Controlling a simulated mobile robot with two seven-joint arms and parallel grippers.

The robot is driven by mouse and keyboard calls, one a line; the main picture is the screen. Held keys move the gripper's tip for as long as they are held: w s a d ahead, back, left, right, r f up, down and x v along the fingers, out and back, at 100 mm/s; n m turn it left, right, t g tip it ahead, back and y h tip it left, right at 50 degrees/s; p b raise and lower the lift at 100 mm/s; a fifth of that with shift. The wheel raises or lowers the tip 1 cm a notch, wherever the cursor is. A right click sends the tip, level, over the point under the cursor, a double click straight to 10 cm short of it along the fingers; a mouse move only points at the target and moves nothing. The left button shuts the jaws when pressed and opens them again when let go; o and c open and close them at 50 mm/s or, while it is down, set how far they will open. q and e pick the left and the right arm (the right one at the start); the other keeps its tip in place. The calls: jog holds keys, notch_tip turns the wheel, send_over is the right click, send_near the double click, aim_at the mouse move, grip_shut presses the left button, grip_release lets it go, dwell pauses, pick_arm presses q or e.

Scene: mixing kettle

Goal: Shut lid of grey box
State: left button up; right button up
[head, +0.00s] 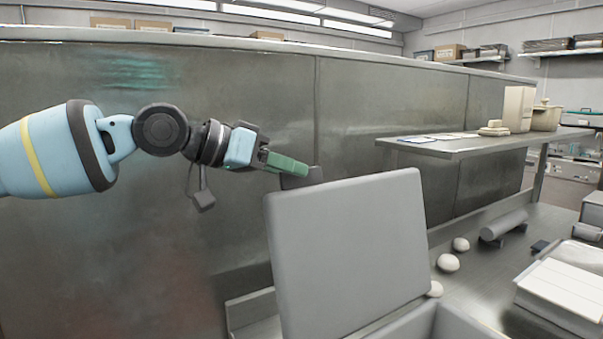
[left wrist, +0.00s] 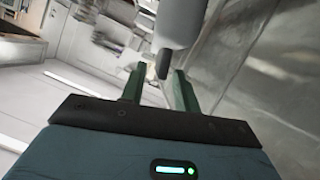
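The grey box (head: 450,322) is at the bottom of the head view, mostly cut off by the frame edge. Its grey lid (head: 348,250) stands raised, nearly upright, with its broad face towards me. My left gripper (head: 290,166), with green fingers, is just above and behind the lid's upper left corner, with no clear contact. In the left wrist view the two fingers (left wrist: 158,88) stand apart with a gap between them. A pale grey shape with a dark tip shows beyond that gap; I cannot tell what it is. My right gripper is in neither view.
A metal wall panel (head: 200,240) rises behind my left arm. White round objects (head: 448,263) and a grey cylinder (head: 503,224) lie on the metal counter right of the lid. A raised shelf (head: 460,146) holds boxes and a pot. A white-topped box (head: 562,290) is at lower right.

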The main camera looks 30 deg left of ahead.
pick_arm(q)
jog(key=shift+x, duration=1.55)
grip_shut()
